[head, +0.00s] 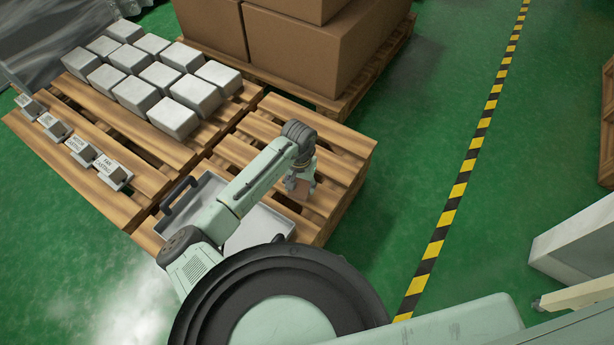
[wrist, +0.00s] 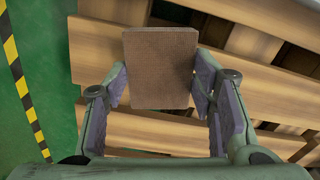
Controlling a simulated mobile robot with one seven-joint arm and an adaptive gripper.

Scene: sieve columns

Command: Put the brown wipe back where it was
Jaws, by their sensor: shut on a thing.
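The brown wipe (wrist: 160,62) is a flat-faced brown block between the two fingers of my gripper (wrist: 161,88) in the wrist view. My gripper is shut on it, with a finger at each side. In the head view my gripper (head: 300,184) hangs over the right part of a wooden pallet (head: 345,160), and the wipe shows only as a small brown patch at its tip. Slats lie behind the wipe in the wrist view; I cannot tell how far below it they are.
A grey tray (head: 201,197) with a black handle sits on the pallet, partly hidden by my arm. Several pale blocks (head: 160,75) stand in rows at the back left. Several labelled holders (head: 84,150) line the left edge. Cardboard boxes (head: 290,50) stand behind. Green floor lies right.

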